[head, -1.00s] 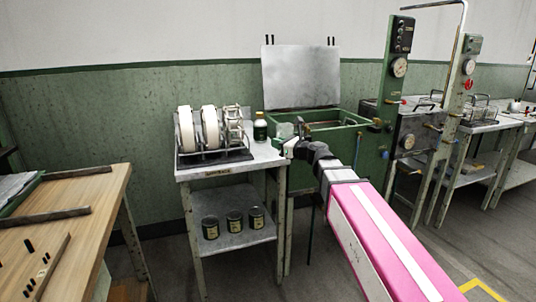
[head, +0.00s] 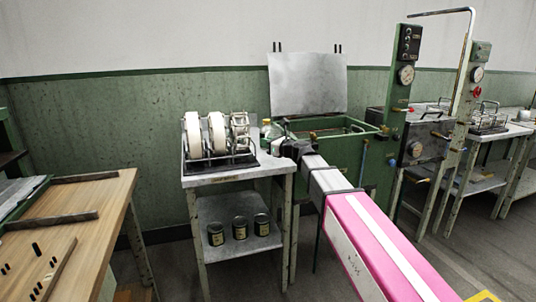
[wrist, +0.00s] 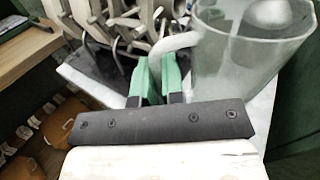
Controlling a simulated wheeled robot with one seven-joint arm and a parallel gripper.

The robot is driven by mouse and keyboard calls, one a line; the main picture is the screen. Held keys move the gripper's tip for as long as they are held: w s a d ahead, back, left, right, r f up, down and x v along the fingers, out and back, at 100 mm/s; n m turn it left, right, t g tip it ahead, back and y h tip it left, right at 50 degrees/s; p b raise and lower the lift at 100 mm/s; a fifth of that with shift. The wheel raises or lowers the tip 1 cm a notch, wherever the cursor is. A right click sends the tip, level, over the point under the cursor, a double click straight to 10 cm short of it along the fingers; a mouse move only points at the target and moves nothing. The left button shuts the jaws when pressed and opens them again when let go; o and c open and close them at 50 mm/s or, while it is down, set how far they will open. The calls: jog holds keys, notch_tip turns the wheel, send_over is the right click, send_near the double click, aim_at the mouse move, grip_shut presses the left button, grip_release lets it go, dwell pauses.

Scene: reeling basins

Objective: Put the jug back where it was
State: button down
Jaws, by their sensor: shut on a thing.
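The jug (wrist: 238,62) is a clear, see-through vessel with a pale curved handle (wrist: 178,42). In the wrist view my gripper (wrist: 157,82) has its green fingertips shut on that handle. The jug appears upright, at the right of the wrist view. In the head view the jug (head: 275,131) is small and pale green, at the right rear of the metal-topped bench (head: 222,178). My gripper there (head: 286,145) is partly hidden by my arm. I cannot tell whether the jug's base touches the bench top.
A rack with white reels (head: 218,134) stands left of the jug. A capped bottle (head: 266,122) is close behind the jug. A green basin (head: 340,157) with a raised lid (head: 308,84) stands right. Several tins (head: 240,229) sit on the lower shelf.

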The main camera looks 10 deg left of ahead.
jog(key=shift+w+f, duration=0.35)
jog(key=shift+w, duration=0.25)
jog(key=shift+w+f, duration=0.35)
jog(key=shift+w, duration=0.2)
jog(key=shift+f, duration=1.95)
jog(key=shift+f, duration=0.1)
jog(key=c, duration=1.2)
grip_release()
jog(key=shift+s+d, duration=0.15)
jog(key=shift+d, duration=0.1)
jog(key=v, duration=1.1)
jog(key=shift+s+d, duration=0.15)
jog(key=shift+d, duration=0.1)
